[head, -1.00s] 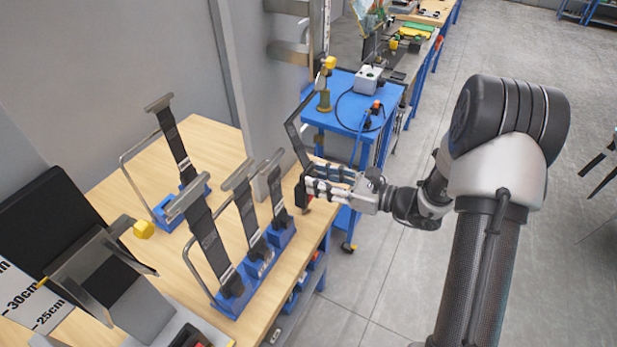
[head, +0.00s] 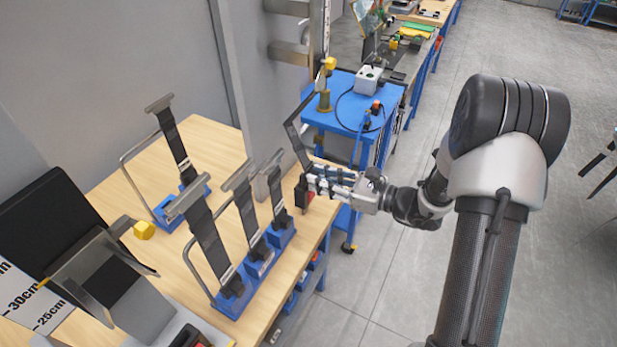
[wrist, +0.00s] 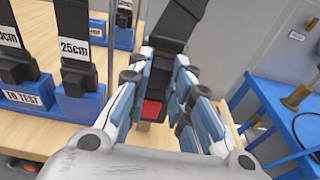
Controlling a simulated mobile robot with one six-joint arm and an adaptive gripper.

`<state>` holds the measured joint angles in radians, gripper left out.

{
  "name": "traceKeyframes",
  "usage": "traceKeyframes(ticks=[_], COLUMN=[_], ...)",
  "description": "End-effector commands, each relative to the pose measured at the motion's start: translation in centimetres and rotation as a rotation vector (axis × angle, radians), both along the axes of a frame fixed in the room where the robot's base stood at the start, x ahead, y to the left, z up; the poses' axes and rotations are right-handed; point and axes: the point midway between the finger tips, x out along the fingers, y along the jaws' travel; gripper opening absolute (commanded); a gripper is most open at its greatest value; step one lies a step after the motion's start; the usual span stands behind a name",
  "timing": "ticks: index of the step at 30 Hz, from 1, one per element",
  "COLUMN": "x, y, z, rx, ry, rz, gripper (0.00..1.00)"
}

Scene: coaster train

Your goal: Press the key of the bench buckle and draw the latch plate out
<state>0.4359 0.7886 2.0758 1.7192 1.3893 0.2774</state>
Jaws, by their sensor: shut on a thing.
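The bench buckle (head: 306,194) is a black block with a red key, at the right edge of the wooden bench in the head view. In the wrist view the red key (wrist: 152,110) shows between my fingers. A black strap (wrist: 180,20) runs up from the buckle; in the head view it rises along a thin dark frame. My gripper (head: 313,181) reaches in from the right and is shut on the black buckle piece; the fingers also flank it in the wrist view (wrist: 167,66). The fingers hide the latch plate and its joint with the buckle.
Several blue stands with straps and black buckles stand on the bench (head: 215,140) to the left, including one labelled 25cm (wrist: 75,47). A blue cart (head: 345,90) with a cable and small boxes stands behind. Open floor lies to the right.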

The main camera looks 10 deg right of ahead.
Motion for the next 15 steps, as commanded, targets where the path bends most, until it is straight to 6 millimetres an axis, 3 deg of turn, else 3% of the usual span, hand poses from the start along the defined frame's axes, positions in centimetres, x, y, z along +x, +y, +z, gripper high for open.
traceKeyframes(ticks=[15], x=[0.0], y=[0.0], z=[2.8], rx=[0.0], ry=[-0.001], rz=[0.0], gripper=[0.0])
